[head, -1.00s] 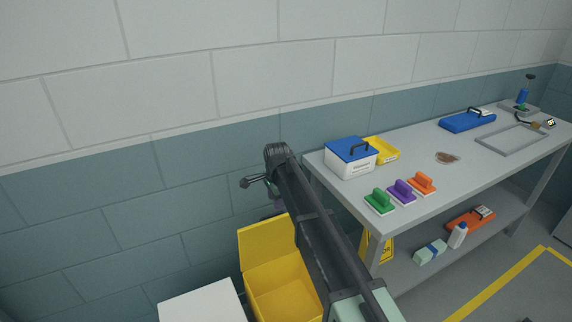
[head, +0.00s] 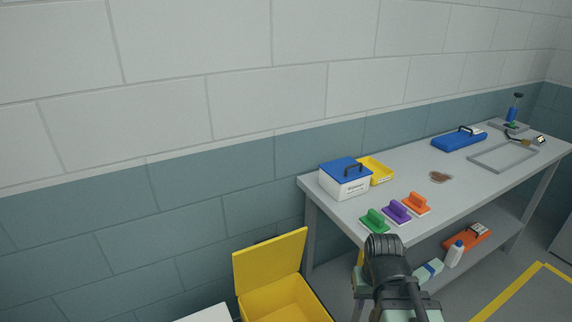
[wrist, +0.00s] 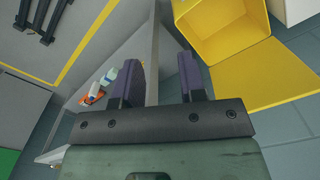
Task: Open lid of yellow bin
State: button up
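The yellow bin (head: 283,303) stands on the floor at the bottom of the head view, left of the table, cut off by the frame edge. Its lid (head: 271,260) is open and stands up at the back, toward the wall. In the wrist view the open bin (wrist: 219,38) is at the top right and its lid (wrist: 262,82) is swung out below it. My gripper (wrist: 161,82) has its two dark fingers apart with nothing between them. It is clear of the lid. In the head view my arm hides the fingers.
A grey table (head: 340,209) stands right of the bin, with a white box with blue lid (head: 345,180), a yellow tray (head: 377,171) and green, purple and orange handled blocks. Its lower shelf holds a bottle (head: 454,254). A white box (head: 207,314) is left of the bin.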

jog(key=w+a+n, duration=2.4)
jog(key=w+a, duration=0.5)
jog(key=w, duration=0.3)
notch_tip(320, 180, down, 11)
jog(key=b, duration=1.1)
jog(key=shift+s+a, duration=0.1)
jog(key=shift+r, duration=0.15)
grip_shut()
